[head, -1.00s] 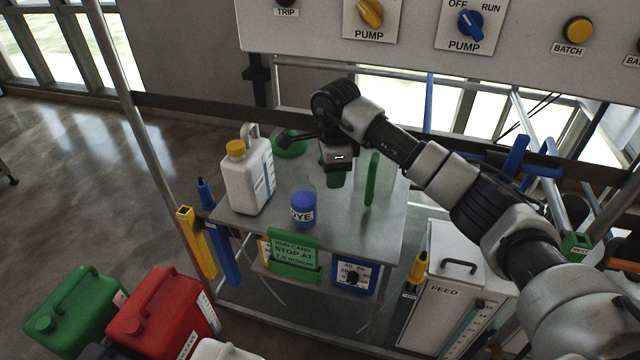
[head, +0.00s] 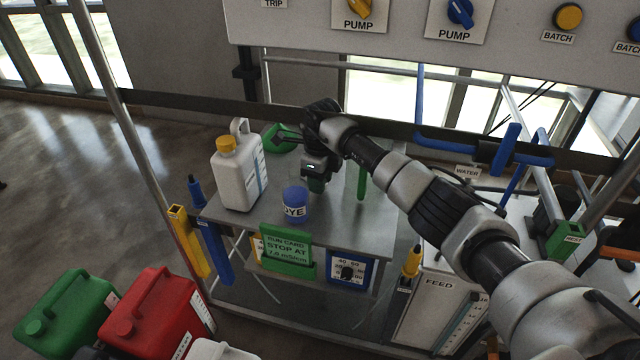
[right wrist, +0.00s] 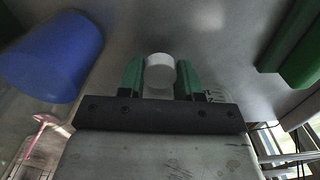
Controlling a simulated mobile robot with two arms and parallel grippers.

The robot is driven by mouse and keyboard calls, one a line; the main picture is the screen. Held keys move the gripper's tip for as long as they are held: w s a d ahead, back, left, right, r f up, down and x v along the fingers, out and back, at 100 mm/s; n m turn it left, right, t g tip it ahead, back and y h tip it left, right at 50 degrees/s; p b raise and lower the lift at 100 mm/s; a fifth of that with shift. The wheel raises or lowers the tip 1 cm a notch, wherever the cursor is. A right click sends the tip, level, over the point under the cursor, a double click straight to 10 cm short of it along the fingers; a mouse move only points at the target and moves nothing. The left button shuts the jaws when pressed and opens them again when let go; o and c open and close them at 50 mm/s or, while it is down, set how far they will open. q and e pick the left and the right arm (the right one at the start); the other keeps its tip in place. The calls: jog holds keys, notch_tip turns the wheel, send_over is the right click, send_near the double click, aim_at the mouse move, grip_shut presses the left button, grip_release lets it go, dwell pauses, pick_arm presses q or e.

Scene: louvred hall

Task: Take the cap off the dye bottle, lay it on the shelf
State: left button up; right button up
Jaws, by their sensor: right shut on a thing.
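The dye bottle (head: 295,207) is blue with a DYE label and stands upright on the grey metal shelf (head: 335,217). Its blue side also shows at the left of the right wrist view (right wrist: 52,55). My right gripper (head: 316,186) is low over the shelf, just behind and to the right of the bottle. In the right wrist view its green fingertips (right wrist: 160,78) are shut on a small white round cap (right wrist: 159,70). I cannot tell whether the cap touches the shelf. The gripper hides the cap in the head view. My left gripper is not in view.
A white jug (head: 238,175) with a yellow cap stands left of the bottle. A green round thing (head: 280,138) lies behind. An upright green piece (head: 362,181) stands to the gripper's right. The shelf's front right is clear.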

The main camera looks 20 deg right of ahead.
jog(key=shift+f, duration=0.95)
jog(key=o, duration=1)
jog(key=shift+f, duration=0.1)
